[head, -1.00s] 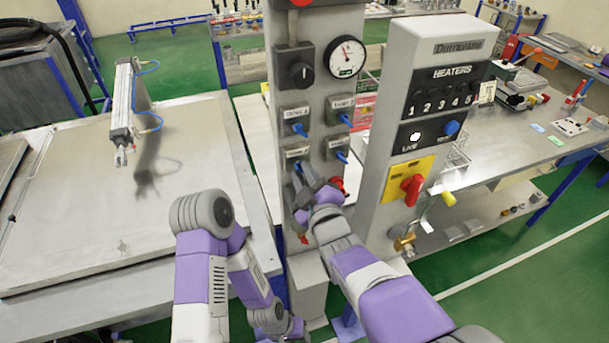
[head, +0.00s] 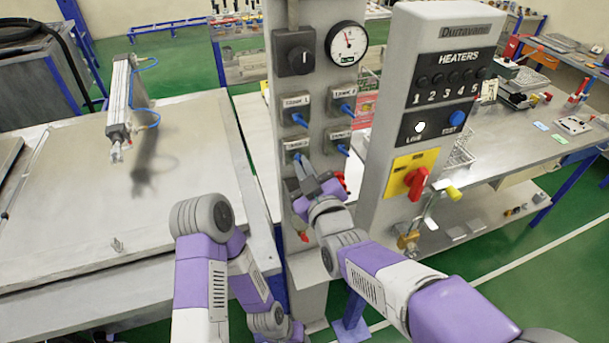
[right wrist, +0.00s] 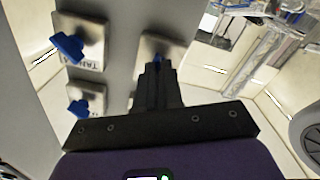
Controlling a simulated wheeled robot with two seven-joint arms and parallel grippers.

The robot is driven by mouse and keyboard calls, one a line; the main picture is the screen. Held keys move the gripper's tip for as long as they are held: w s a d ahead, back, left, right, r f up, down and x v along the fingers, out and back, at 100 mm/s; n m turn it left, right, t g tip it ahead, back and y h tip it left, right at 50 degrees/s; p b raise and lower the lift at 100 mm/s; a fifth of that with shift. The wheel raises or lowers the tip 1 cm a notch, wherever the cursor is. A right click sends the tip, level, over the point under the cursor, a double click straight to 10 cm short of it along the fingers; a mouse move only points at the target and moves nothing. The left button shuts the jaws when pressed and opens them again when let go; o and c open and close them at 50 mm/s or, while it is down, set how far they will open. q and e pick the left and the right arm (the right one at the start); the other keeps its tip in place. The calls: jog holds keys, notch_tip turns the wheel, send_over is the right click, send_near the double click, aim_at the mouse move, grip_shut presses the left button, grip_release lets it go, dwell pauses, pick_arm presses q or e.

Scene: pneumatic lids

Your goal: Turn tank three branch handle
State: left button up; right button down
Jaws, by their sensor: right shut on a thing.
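The lower-left valve plate (head: 296,145) on the grey column carries the tank three branch handle; its label is too small to read surely. My right gripper (head: 301,172) is at this valve, its fingers shut on the blue handle.
Three similar valves (head: 295,107) (head: 342,100) (head: 338,137) with blue handles sit close by. The heater panel (head: 445,85) with a red switch (head: 416,183) stands right. A metal table (head: 70,220) lies left.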

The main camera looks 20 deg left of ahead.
jog(key=shift+f+m+b, duration=0.1)
jog(key=shift+m+b, duration=4.85)
jog(key=shift+m, duration=2.15)
jog(key=c, duration=1.3)
grip_release()
jog(key=shift+d, duration=0.1)
jog(key=v, duration=0.7)
jog(key=shift+s+d+p, duration=0.15)
jog(key=shift+s+p, duration=0.1)
jog(key=shift+p, duration=0.1)
